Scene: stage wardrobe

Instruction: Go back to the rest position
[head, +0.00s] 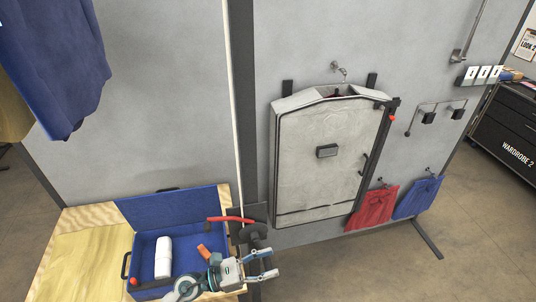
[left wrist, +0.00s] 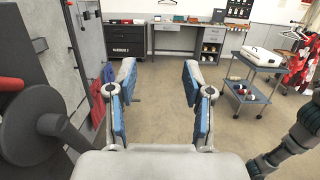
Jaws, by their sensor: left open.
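My left gripper (head: 269,263) is at the bottom of the head view, at the right end of the wooden table and just right of the open blue case (head: 155,208). In the left wrist view the left gripper (left wrist: 160,82) has its two blue-padded fingers spread apart, with nothing between them but the floor beyond. My right gripper shows in neither view.
The case holds a white roll (head: 163,257) and an orange item (head: 204,251). A grey cabinet (head: 325,180) hangs on the wall, with red (head: 373,207) and blue (head: 419,196) cloths beside it. A trolley (left wrist: 246,92) stands beyond open floor.

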